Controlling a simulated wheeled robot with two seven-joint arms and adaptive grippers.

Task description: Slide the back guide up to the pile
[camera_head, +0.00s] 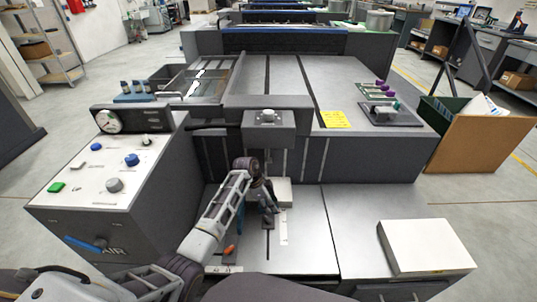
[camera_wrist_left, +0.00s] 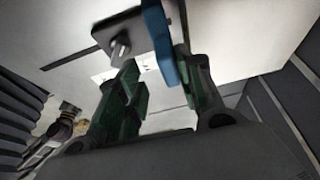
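My left gripper (camera_head: 268,199) reaches down over the metal feed table, just in front of the white pile (camera_head: 282,190). The gripper hides part of the pile and the guide area. In the left wrist view, its two green-lined fingers (camera_wrist_left: 157,66) are apart. An upright blue tab (camera_wrist_left: 156,35), seemingly the back guide's, stands between the fingertips, close to the right finger, with a gap on the left. Whether it touches is unclear. Beside it is a dark plate (camera_wrist_left: 103,36) with a metal knob. My right gripper is in neither view.
A control console (camera_head: 110,185) stands to the left. A white block of paper (camera_head: 425,246) lies on the right side table. The metal surface between is clear.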

